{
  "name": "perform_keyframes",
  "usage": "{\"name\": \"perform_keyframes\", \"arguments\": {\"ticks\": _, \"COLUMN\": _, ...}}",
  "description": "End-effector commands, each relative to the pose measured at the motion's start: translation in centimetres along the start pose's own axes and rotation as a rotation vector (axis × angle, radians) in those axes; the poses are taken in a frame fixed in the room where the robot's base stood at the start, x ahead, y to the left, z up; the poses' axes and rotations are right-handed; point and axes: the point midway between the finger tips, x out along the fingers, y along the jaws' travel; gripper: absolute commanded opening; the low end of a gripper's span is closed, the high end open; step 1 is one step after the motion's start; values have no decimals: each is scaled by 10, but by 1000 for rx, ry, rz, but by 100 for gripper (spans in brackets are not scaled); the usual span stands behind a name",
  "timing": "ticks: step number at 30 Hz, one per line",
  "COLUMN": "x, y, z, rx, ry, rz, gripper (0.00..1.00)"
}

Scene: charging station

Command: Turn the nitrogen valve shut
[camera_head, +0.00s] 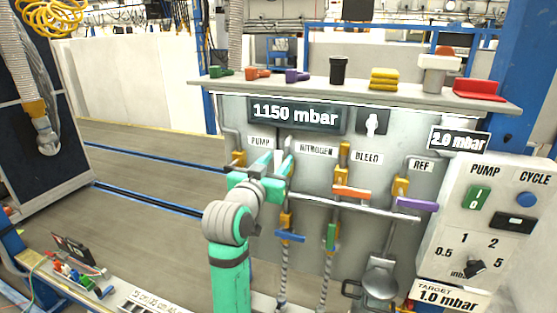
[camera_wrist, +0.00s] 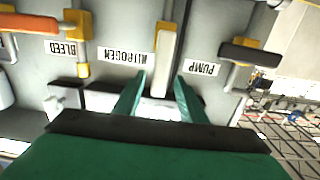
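The nitrogen valve has a light grey lever (camera_wrist: 165,60) on a yellow body, beside the NITROGEN label (camera_wrist: 126,64) in the wrist view. The lever lies in line with the vertical pipe. In the head view my arm partly hides this valve. My gripper (camera_wrist: 161,80) is open, with its teal fingers on either side of the lever's end. A gap shows beside the lever, and I cannot tell whether either finger touches it. In the head view my gripper (camera_head: 273,161) is in front of the panel, left of the NITROGEN label (camera_head: 316,150).
The pump valve's dark lever (camera_wrist: 250,54) and the bleed valve's orange lever (camera_head: 352,193) flank the nitrogen valve. A purple lever (camera_head: 403,204) is further right. A horizontal pipe (camera_head: 375,211) runs below. A shelf (camera_head: 400,97) with small items juts out above.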

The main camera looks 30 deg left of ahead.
Motion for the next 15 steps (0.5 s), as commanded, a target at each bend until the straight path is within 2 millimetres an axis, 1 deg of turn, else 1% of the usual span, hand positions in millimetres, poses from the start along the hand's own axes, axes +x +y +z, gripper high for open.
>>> {"name": "perform_keyframes", "arguments": {"ticks": 3, "x": 11, "y": 0, "z": 0, "rx": 0, "ry": -1, "rz": 1, "gripper": 38}}
{"name": "perform_keyframes", "arguments": {"ticks": 6, "x": 15, "y": 0, "z": 0, "rx": 1, "ry": 0, "rz": 0, "gripper": 38}}
{"name": "perform_keyframes", "arguments": {"ticks": 14, "x": 16, "y": 0, "z": 0, "rx": 1, "ry": 0, "rz": 0, "gripper": 38}}
{"name": "perform_keyframes", "arguments": {"ticks": 15, "x": 16, "y": 0, "z": 0, "rx": 1, "ry": 0, "rz": 0, "gripper": 35}}
